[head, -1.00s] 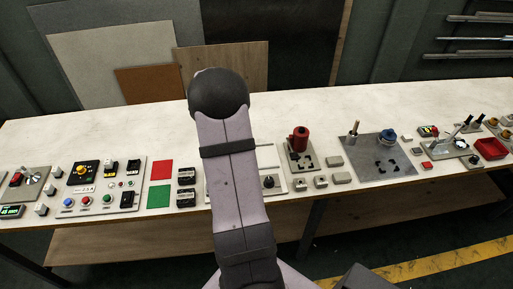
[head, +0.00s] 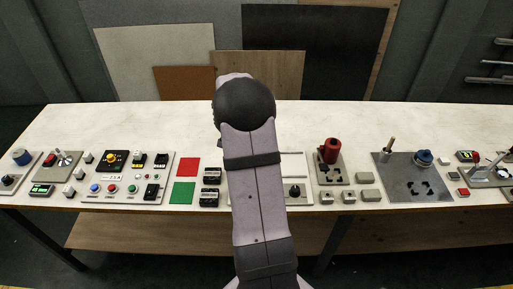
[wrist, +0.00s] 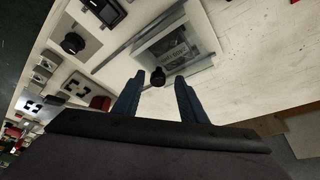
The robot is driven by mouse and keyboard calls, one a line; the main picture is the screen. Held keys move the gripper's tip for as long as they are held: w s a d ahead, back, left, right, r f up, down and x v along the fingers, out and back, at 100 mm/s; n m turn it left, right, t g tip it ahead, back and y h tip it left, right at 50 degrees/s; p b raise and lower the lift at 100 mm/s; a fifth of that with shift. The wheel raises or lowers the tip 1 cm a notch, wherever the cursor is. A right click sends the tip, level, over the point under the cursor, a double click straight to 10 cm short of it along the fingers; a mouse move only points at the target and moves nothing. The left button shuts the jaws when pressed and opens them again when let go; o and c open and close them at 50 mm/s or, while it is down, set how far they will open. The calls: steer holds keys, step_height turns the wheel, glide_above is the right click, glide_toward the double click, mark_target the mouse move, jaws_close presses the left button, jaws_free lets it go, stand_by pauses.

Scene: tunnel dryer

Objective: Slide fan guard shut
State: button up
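The fan guard (wrist: 172,50) shows in the wrist view as a pale, framed, window-like panel on a white board, beside a long metal rail (wrist: 125,45). Lettering behind or on it is too small to read. A black round knob (wrist: 158,77) stands at its near edge. My gripper (wrist: 159,84) is open, with one blue finger on each side of the knob; contact cannot be made out. In the head view my arm hides the gripper and most of the white board (head: 303,165).
A black rotary knob (wrist: 72,43) is on the same board. In the head view, a red cylinder (head: 331,149) on its plate stands to the right, black switch blocks (head: 210,187) to the left. The bench top (head: 150,118) is clear behind the devices.

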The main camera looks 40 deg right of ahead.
steer(key=b+v, duration=0.1)
steer(key=v, duration=0.6)
steer(key=shift+a+r, duration=0.1)
stand_by(0.5)
